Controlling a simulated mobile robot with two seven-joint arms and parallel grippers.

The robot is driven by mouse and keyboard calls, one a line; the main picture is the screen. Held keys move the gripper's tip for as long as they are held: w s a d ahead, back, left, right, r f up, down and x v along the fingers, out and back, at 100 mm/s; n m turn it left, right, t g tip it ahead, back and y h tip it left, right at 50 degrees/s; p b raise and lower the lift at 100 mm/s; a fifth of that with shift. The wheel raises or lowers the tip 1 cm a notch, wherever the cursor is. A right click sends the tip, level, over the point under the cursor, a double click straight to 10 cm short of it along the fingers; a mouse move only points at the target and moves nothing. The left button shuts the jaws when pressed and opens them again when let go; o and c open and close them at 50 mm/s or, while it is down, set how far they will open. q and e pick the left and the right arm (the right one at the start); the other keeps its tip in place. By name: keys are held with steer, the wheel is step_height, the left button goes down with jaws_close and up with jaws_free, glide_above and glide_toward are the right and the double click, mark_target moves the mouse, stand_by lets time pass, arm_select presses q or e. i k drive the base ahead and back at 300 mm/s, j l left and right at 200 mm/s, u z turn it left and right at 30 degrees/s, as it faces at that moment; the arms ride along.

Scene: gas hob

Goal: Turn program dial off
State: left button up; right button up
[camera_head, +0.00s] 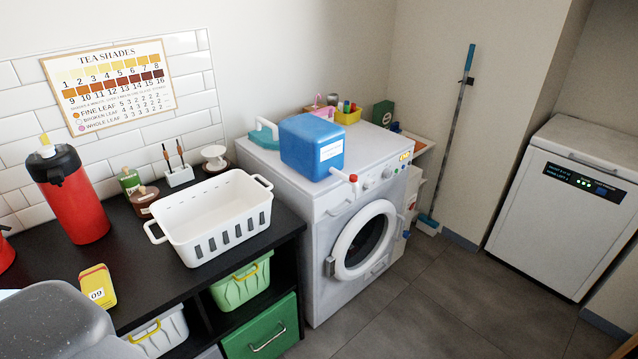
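The white washing machine (310,210) stands at the centre, its round door shut. Its control panel runs along the upper front edge. A pale round dial (387,173) sits on the panel, left of a small lit orange display (405,156). The dial's pointer and markings are too small to read, so I cannot tell its setting. A blue canister (312,145) lies on top of the machine. Its red-tipped spout (352,178) reaches over the front edge near the panel's left part. Neither of my grippers shows in this view.
A black counter (120,255) with a white basket (214,216) and red flask (72,195) stands at left. Below are green bins (241,285). A dishwasher (564,200) stands at right. A blue-handled mop (458,120) leans at the back. Grey floor before the washer is clear.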

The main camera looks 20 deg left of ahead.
mark_target(370, 183)
steer(key=i+l+u, duration=0.15)
steer(key=u, duration=0.2)
steer(key=i+l+u, duration=0.15)
steer(key=u, duration=0.15)
steer(key=i+l+u, duration=0.2)
steer(key=u, duration=0.15)
steer(key=i+l+u, duration=0.15)
steer(key=l, duration=0.15)
steer(key=l+u, duration=0.15)
steer(key=l, duration=0.15)
steer(key=i+l+u, duration=0.15)
steer(key=l, duration=0.15)
steer(key=i+l+u, duration=0.15)
steer(key=l, duration=0.3)
steer(key=l+u, duration=0.1)
steer(key=l, duration=0.35)
steer(key=i+l, duration=0.1)
steer(key=l, duration=0.4)
steer(key=i+l, duration=0.1)
steer(key=l, duration=0.35)
steer(key=i+l, duration=0.1)
steer(key=l, duration=0.4)
steer(key=i+l, duration=0.1)
steer(key=l, duration=0.4)
steer(key=i+l, duration=0.1)
steer(key=l, duration=0.4)
steer(key=j+u, duration=0.05)
